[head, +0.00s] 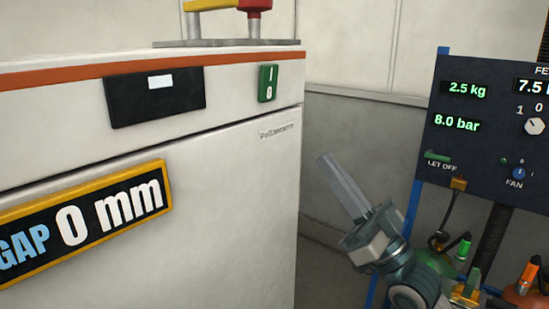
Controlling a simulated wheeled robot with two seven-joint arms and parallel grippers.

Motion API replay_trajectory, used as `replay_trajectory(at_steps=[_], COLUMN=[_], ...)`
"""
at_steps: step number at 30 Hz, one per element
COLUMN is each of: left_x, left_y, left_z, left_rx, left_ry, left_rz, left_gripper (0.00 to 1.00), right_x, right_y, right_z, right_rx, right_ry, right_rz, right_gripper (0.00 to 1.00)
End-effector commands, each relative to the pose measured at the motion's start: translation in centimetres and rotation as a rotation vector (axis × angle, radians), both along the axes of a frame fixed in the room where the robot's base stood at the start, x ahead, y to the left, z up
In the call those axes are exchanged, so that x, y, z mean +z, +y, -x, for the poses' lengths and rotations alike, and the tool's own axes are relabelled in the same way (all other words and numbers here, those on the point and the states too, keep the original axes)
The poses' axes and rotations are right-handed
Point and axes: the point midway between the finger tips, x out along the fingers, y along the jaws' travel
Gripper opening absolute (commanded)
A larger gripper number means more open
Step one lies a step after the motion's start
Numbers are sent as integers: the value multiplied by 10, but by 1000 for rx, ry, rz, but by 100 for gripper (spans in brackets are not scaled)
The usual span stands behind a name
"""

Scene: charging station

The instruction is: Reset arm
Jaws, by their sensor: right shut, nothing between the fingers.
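My right gripper (345,188) is in the lower right of the head view, its arm coming up from the bottom edge. Its long grey fingers lie together and point up and to the left. They hold nothing and are apart from the white cabinet to the left. My left gripper is not in view.
A white cabinet (232,210) with an orange stripe fills the left, bearing a "GAP 0 mm" sign (85,222) and a green switch (268,83). A dark control panel (470,155) on a blue frame stands at right, above hoses and bottles (527,290).

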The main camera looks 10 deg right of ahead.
Motion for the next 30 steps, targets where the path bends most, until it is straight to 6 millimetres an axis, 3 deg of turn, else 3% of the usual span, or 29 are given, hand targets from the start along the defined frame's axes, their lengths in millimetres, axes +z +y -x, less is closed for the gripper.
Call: replay_trajectory(at_steps=[5,8,11,14,21,26,30], left_x=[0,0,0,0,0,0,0], left_y=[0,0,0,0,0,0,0], left_z=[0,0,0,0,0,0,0], left_rx=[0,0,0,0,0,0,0], left_ry=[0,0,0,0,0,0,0], left_rz=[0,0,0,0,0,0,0], left_gripper=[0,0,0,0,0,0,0], right_x=[-13,-34,-69,-116,-257,-357,-445], right_y=[-4,-9,-18,-28,-53,-66,-76], right_z=[-13,-32,-59,-88,-140,-152,-147], right_rx=[-19,-49,-93,-146,-270,-337,-383], right_ry=[31,77,148,237,479,639,777], right_rz=[1,4,11,26,83,133,187], right_gripper=[0,0,0,0,0,0,0])
